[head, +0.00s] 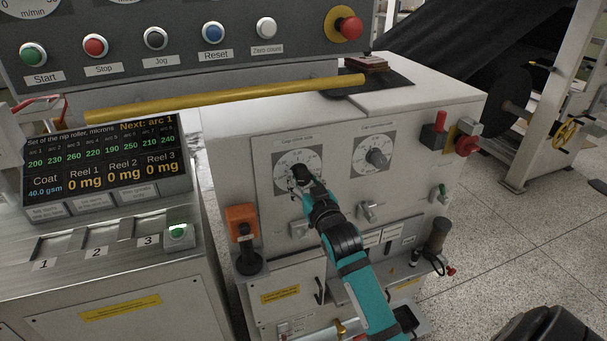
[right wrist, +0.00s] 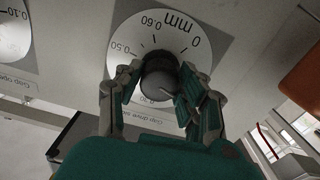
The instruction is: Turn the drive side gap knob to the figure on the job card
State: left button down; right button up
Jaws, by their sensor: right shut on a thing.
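The drive side gap knob (right wrist: 160,70) is a dark round knob on a white dial (right wrist: 188,38) marked in mm. In the right wrist view 0.50, 0.60 and 0 show around it; part of the scale is hidden by the fingers. My right gripper (right wrist: 159,88) is shut on the knob, one finger on each side. In the head view the gripper (head: 302,180) covers most of the knob, and the dial (head: 287,160) shows around it. The knob's setting cannot be read. No job card can be made out. My left gripper is not in view.
A second gap knob (head: 377,156) on its own dial is to the right on the same panel. A lever (head: 368,211) is below it. An orange box (head: 241,218) stands to the left. A screen (head: 103,157) shows figures. A yellow bar (head: 225,99) crosses above the cabinet.

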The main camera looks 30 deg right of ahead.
jog(key=m+p, duration=0.3)
jog(key=m, duration=0.2)
jog(key=shift+r+m, duration=0.1)
jog(key=shift+m, duration=0.2)
jog(key=shift+m+p, duration=1.15)
jog(key=shift+m, duration=0.95)
jog(key=o, duration=1.2)
jog(key=shift+c, duration=0.2)
jog(key=v, duration=1.2)
